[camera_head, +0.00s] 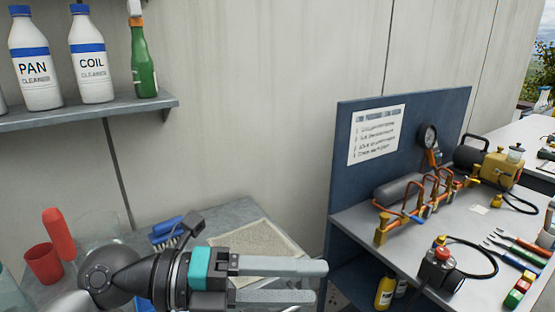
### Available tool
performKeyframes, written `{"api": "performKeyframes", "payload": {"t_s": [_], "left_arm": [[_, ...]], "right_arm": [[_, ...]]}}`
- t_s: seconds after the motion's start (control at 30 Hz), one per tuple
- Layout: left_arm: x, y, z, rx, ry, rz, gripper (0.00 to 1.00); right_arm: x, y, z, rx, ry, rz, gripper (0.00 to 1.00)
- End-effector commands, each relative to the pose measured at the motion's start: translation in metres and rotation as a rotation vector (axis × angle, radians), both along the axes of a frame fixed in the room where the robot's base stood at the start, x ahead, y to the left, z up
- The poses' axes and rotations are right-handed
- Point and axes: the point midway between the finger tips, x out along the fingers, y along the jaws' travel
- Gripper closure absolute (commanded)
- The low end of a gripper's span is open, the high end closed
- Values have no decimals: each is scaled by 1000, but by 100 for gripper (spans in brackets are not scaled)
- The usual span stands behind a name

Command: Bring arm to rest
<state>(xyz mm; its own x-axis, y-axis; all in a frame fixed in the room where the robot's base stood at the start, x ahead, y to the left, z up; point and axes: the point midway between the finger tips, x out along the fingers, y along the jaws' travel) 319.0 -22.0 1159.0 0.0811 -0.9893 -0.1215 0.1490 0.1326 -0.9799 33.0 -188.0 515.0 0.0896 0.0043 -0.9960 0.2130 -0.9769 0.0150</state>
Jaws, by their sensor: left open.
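My left arm comes in from the lower left, and its gripper (320,282) reaches to the right at the bottom of the head view. Its two grey fingers are apart with nothing between them. The gripper is in front of the grey side table (232,212) and hides part of it. My right gripper is not in view.
A shelf (95,114) at upper left holds a pan cleaner bottle (35,65), a coil cleaner bottle (92,60) and a green bottle (143,68). A red cup (43,264), a brush (166,231) and a mesh panel (262,238) are on the side table. A workbench (415,255) with copper piping, a pump (498,170) and tools stands right.

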Motion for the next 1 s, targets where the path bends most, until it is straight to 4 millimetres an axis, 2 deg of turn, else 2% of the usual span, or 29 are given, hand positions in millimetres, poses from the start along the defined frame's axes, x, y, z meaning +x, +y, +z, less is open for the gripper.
{"api": "performKeyframes", "payload": {"t_s": [0.1, 0.23, 0.37, 0.47, 0.57, 0.67, 0.77, 0.87, 1.0], "left_arm": [[6, -3, 40, -273, 53, 83, 34], [25, 14, 73, -544, 136, 226, 34], [52, 47, 87, -776, 247, 414, 34], [74, 78, 81, -919, 351, 583, 34], [92, 111, 59, -1029, 474, 772, 34], [104, 143, 24, -1103, 613, 972, 34], [106, 170, -22, -1135, 768, 1180, 34], [97, 191, -75, -1123, 937, 1388, 34], [62, 206, -152, -1027, 1199, 1661, 34]], "right_arm": [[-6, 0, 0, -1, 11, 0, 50], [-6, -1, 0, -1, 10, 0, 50], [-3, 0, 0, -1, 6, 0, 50], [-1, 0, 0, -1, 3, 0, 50], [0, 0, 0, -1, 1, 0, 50], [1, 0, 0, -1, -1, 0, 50], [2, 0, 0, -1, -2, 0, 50], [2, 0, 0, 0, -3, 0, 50], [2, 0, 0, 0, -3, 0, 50]]}}
